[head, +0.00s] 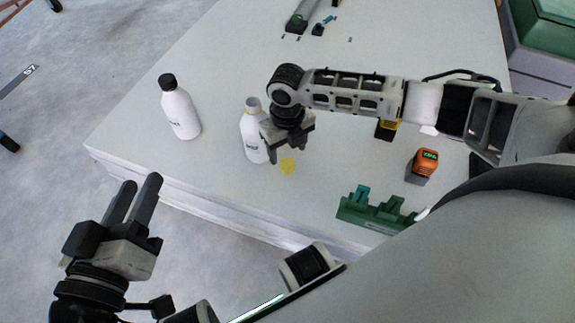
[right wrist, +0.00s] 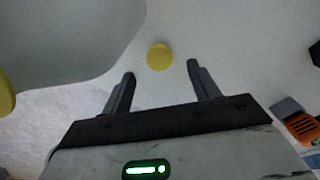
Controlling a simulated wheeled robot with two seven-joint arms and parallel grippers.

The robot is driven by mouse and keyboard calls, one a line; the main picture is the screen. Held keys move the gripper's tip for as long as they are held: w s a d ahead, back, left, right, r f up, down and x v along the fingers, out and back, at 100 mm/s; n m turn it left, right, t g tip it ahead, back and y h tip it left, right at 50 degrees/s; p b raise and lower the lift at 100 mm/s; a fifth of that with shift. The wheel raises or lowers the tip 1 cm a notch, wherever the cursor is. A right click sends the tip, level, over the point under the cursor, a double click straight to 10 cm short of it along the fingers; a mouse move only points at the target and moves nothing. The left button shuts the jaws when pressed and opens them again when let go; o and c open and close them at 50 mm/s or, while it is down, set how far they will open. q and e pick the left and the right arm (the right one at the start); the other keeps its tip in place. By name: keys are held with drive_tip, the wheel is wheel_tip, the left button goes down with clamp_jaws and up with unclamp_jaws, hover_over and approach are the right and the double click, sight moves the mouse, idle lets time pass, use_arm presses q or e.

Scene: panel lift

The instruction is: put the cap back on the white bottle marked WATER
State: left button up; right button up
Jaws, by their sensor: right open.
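A white bottle (head: 252,140) stands upright on the table, with a yellow band at its neck and no cap visible on its greyish top; its label is too small to read. A yellow cap (head: 287,166) lies on the table just right of it. My right gripper (head: 287,153) is open and empty, beside the bottle and above the cap. In the right wrist view the cap (right wrist: 160,57) lies just beyond and between the open fingertips (right wrist: 160,70). My left gripper (head: 142,182) is open and empty, off the table's front left edge.
Another white bottle (head: 181,112) with a black cap stands to the left. An orange-topped block (head: 424,165) and a green holder (head: 376,210) are on the right. A tool (head: 302,15) lies at the back. The table between is mostly clear.

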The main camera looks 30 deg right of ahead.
sight(288, 164)
drive_tip(key=f+b, duration=0.1)
drive_tip(key=f, duration=0.1)
drive_tip(key=f+b, duration=0.1)
drive_tip(key=shift+s+f+b, duration=0.2)
drive_tip(key=shift+f+b, duration=0.15)
drive_tip(key=shift+b, duration=0.05)
drive_tip(key=shift+f+b, duration=0.3)
drive_tip(key=shift+f, duration=0.45)
use_arm(q)
drive_tip(key=r+t, duration=0.1)
drive_tip(key=w+r+m+t+h, duration=0.1)
drive_tip(key=r, duration=0.1)
drive_tip(key=shift+w+a, duration=0.1)
drive_tip(key=shift+w, duration=0.1)
use_arm(e)
drive_tip(key=c, duration=1)
